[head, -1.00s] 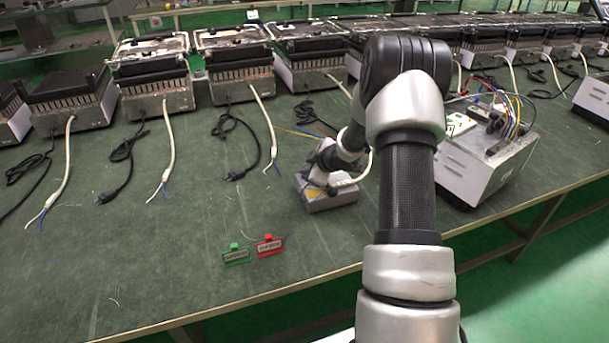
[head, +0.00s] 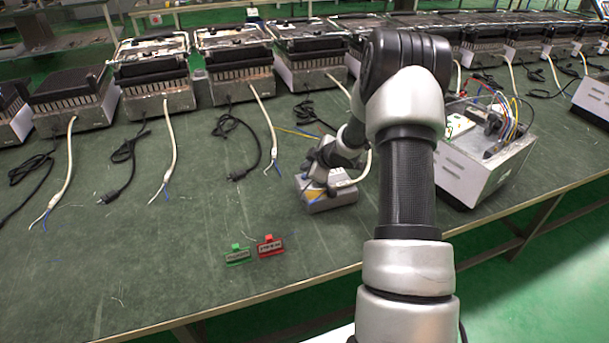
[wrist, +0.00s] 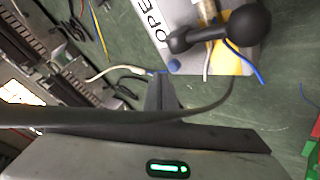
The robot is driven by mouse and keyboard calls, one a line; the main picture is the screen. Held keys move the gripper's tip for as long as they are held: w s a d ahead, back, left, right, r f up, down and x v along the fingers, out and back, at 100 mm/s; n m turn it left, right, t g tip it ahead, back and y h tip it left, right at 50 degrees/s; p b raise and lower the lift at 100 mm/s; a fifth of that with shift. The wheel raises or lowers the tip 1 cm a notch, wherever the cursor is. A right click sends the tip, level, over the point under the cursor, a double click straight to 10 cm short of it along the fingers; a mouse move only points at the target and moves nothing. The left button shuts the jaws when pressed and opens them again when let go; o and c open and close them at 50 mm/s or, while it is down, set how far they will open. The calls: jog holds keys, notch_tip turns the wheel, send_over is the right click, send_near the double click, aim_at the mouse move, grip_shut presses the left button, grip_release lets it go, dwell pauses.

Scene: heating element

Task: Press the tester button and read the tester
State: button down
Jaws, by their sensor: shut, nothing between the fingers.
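The tester (head: 335,203) is a small grey box on the green bench, left of my arm. In the wrist view its pale top panel (wrist: 182,14) shows the letters "OPE", a yellow patch, a black lever with a round knob (wrist: 248,22), and a small blue round button (wrist: 174,65) at its edge. White and blue wire ends lie by the lever. My gripper (wrist: 164,80) is shut and empty, its tips close beside the blue button; I cannot tell whether they touch it. In the head view the gripper is over the tester, partly hidden by my wrist. No reading is legible.
A green tag (head: 237,255) and a red tag (head: 269,246) lie in front of the tester. A white wired box (head: 478,170) stands to the right. Several heaters (head: 152,78) with trailing cords line the back. The front left of the bench is clear.

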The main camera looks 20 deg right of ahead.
notch_tip(320, 180, up, 5)
jog(key=p, duration=0.4)
jog(key=shift+p, duration=0.4)
